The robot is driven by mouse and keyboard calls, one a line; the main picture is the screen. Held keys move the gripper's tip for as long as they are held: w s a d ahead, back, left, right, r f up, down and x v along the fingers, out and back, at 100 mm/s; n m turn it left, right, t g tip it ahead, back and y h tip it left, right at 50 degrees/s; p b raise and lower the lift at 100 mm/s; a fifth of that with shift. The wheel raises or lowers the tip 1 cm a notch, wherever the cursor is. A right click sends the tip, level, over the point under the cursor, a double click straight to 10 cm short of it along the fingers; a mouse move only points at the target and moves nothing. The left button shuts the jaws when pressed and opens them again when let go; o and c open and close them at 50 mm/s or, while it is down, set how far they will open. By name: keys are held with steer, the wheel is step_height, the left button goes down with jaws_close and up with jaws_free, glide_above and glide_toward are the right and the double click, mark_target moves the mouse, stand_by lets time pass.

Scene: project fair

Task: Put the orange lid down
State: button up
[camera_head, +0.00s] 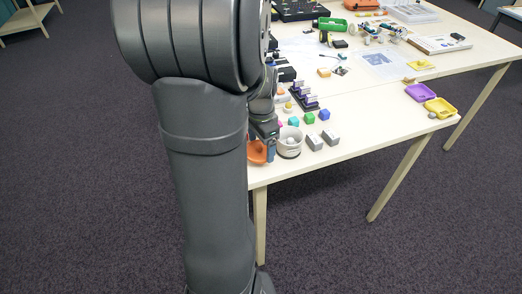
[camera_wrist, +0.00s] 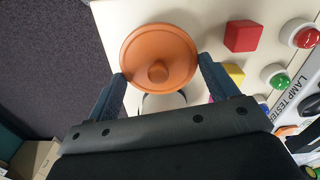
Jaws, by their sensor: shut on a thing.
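The orange lid (camera_wrist: 158,52) is round with a knob in its middle. It sits between the two fingers of my gripper (camera_wrist: 160,80), which is shut on it. In the head view the lid (camera_head: 257,153) shows tilted at the near left edge of the table, partly hidden by my gripper (camera_head: 264,140). A light grey round pot (camera_head: 289,146) stands on the table just right of the lid; something pale is inside it. In the wrist view a pale round rim (camera_wrist: 163,103) shows partly below the lid. I cannot tell whether the lid touches the table.
Two grey blocks (camera_head: 323,140) stand right of the pot. Small coloured cubes (camera_head: 310,118) lie behind it. In the wrist view a red cube (camera_wrist: 242,36) and a lamp tester (camera_wrist: 305,90) with buttons are to the right. The table (camera_head: 375,120) is clear farther right, before the purple and yellow trays.

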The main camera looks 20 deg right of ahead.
steer(key=shift+f, duration=1.45)
steer(key=shift+f, duration=0.1)
steer(key=o, duration=0.9)
step_height(320, 180, up, 12)
steer(key=shift+r, duration=0.1)
step_height(320, 180, down, 12)
steer(key=shift+w+r, duration=0.1)
steer(key=shift+r, duration=1.75)
